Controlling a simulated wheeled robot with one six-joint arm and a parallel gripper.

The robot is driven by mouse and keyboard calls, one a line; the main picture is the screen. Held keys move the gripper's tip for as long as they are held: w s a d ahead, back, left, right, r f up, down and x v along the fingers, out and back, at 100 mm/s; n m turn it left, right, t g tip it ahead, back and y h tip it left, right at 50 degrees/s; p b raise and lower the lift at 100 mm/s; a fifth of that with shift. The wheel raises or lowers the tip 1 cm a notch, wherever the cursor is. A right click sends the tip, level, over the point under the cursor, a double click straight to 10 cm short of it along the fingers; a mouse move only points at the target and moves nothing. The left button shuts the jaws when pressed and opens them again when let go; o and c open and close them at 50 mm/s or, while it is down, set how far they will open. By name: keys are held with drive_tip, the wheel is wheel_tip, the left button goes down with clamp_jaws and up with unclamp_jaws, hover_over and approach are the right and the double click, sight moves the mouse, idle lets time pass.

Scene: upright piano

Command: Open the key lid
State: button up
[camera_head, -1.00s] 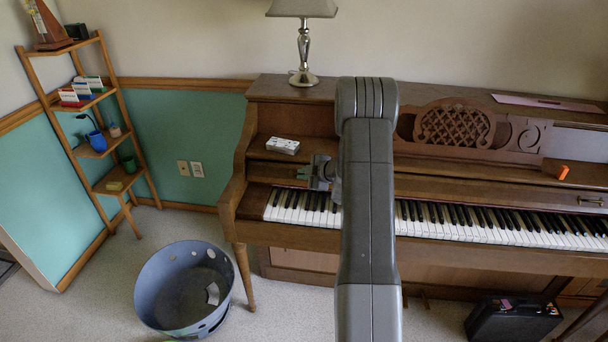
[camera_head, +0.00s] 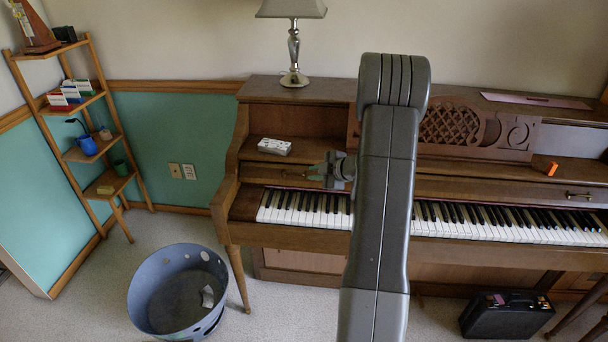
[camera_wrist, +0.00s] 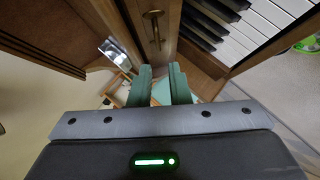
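The upright piano's key lid (camera_head: 480,188) is a brown wooden strip above the keys, and the black and white keys (camera_head: 495,222) are exposed below it. A brass handle (camera_head: 578,195) is on its right part. Another brass handle (camera_wrist: 154,28) shows in the wrist view, beyond the fingertips and slightly left of them. My gripper (camera_head: 313,172) is in front of the lid's left part, fingers pointing left. The wrist view shows the two green fingers (camera_wrist: 162,80) apart with an empty gap between them; they look clear of the handle. My arm hides the middle of the lid.
A white stack (camera_head: 274,146) lies on the piano's left ledge and an orange block (camera_head: 552,169) on the right. A lamp (camera_head: 294,45) stands on top. A blue bin (camera_head: 150,300), a wooden shelf (camera_head: 82,155) and a black case (camera_head: 508,316) stand on the floor around the piano.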

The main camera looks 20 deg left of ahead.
sight(293, 175)
drive_tip(key=v, duration=0.4)
drive_tip(key=x, duration=1.4)
drive_tip(key=shift+r, duration=0.1)
